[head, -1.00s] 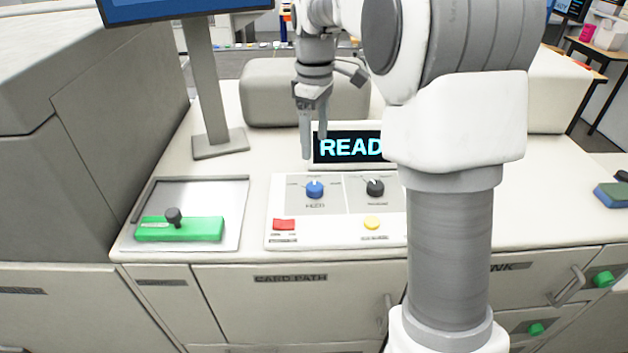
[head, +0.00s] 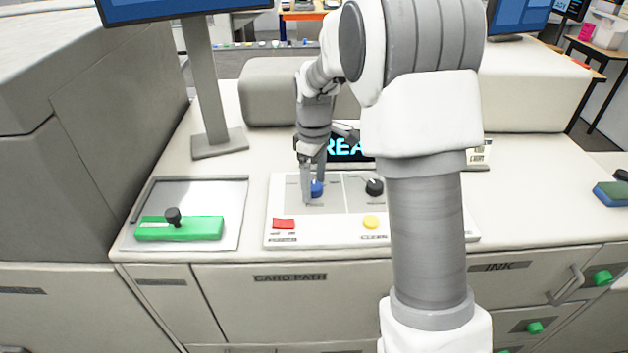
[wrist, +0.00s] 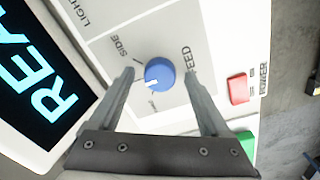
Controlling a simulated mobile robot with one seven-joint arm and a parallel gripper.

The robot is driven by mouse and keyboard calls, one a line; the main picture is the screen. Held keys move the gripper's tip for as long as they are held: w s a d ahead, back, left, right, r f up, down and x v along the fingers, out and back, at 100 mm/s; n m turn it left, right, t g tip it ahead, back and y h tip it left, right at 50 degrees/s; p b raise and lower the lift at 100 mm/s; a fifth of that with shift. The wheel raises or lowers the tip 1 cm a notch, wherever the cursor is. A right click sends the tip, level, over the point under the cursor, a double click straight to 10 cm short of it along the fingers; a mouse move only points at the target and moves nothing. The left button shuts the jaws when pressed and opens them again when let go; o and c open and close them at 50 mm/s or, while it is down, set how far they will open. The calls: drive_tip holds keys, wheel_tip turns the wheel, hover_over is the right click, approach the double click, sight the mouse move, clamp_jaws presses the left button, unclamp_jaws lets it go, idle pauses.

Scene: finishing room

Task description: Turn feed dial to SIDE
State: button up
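The blue feed dial (head: 317,188) sits on the left half of the control panel, partly hidden by my gripper (head: 312,194) in the head view. In the wrist view the dial (wrist: 159,72) lies between the two fingers of my open gripper (wrist: 160,76), one on each side with visible gaps. The dial's white pointer mark faces the lower left of the wrist view. The printed word SIDE (wrist: 119,47) and a short tick are to the dial's upper left, apart from the pointer's direction. The word FEED (wrist: 187,57) is on its right.
A black dial (head: 374,187) stands right of the blue one. A red power button (head: 283,223) and a yellow button (head: 371,222) are in front. A lit display (head: 348,148) stands behind the panel. A green block with a black knob (head: 180,228) is to the left.

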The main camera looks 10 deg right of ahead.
clamp_jaws()
drive_tip(key=shift+m, duration=0.3)
drive_tip(key=m, duration=0.4)
drive_tip(key=shift+m, duration=2.6)
drive_tip(key=shift+r, duration=0.1)
drive_tip(key=shift+o, duration=0.2)
unclamp_jaws()
